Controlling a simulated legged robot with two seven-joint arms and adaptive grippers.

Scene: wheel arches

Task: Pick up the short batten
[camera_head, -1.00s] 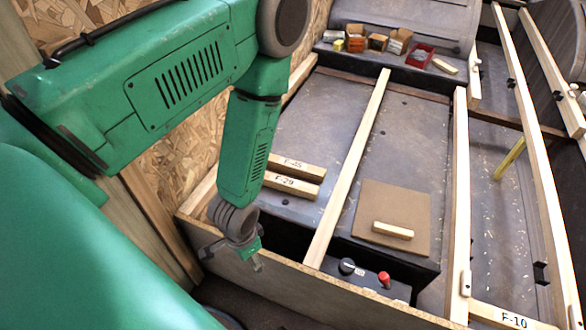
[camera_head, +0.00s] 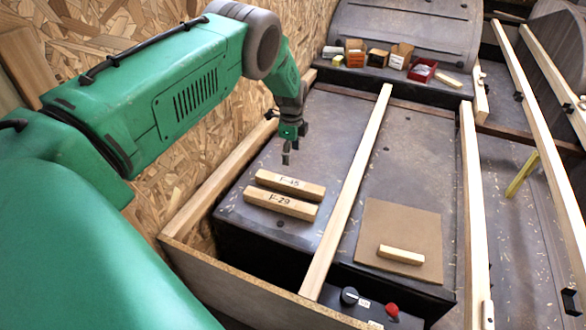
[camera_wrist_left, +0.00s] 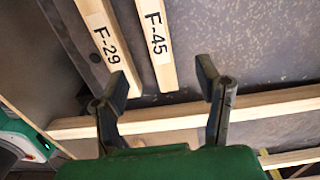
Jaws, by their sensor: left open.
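A short plain batten (camera_head: 401,255) lies on a brown square board (camera_head: 402,225) at the right of the head view. Two more short battens, F-45 (camera_head: 290,184) and F-29 (camera_head: 280,203), lie side by side on the grey surface at the left. My left gripper (camera_head: 286,158) is above and just beyond F-45 in the head view. In the left wrist view my left gripper (camera_wrist_left: 163,84) is open and empty, with the ends of F-45 (camera_wrist_left: 157,45) and F-29 (camera_wrist_left: 108,45) beyond its fingers. My right gripper is not in view.
A long batten (camera_head: 347,190) runs between the labelled pieces and the board. Another long rail (camera_head: 474,200) stands to the right. Small boxes (camera_head: 398,55) and a red tray (camera_head: 421,70) sit at the back. A control box with a red knob (camera_head: 392,309) is at the front.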

